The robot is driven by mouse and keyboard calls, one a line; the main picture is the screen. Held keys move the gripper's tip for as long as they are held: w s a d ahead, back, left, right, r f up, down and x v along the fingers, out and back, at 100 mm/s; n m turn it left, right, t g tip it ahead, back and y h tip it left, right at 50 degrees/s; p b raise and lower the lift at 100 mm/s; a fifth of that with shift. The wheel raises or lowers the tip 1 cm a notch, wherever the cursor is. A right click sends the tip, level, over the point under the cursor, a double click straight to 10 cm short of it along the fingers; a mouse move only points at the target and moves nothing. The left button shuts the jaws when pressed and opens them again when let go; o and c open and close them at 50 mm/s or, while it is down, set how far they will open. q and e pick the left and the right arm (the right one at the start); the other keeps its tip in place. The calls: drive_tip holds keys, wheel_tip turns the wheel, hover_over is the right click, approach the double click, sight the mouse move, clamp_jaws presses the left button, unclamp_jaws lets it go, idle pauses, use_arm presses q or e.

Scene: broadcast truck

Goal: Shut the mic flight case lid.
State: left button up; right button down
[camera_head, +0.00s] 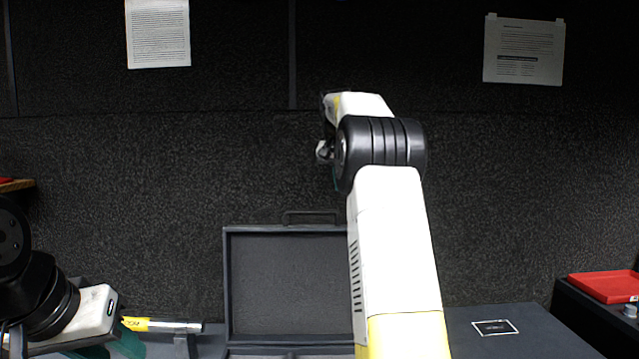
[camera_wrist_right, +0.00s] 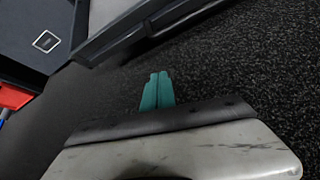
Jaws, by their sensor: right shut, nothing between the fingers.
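The mic flight case lid (camera_head: 285,280) stands open and upright in the head view, its lining facing me and a handle (camera_head: 310,213) on its top edge. My right arm covers its right side, and only a strip of the case base shows at the bottom. My right gripper (camera_wrist_right: 157,92) is shut and empty, its teal fingertips together. In the right wrist view they are apart from a dark grey edge (camera_wrist_right: 125,35), probably the lid's. In the head view that gripper is mostly hidden, above the lid. My left gripper (camera_head: 115,347) is at the lower left, its opening unclear.
A yellow-and-silver rod-like item (camera_head: 165,325) lies beside my left gripper. A dark surface with a small label (camera_head: 495,327) is right of the case. A red tray (camera_head: 605,286) is at the far right. A dark textured wall (camera_head: 500,200) stands behind.

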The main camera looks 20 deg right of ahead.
drive_tip(key=shift+s+a+f, duration=0.1)
drive_tip(key=shift+a+f, duration=0.05)
drive_tip(key=shift+f, duration=1.5)
drive_tip(key=shift+s+a+f, duration=0.1)
drive_tip(key=shift+a+f, duration=0.05)
drive_tip(key=shift+f, duration=1.45)
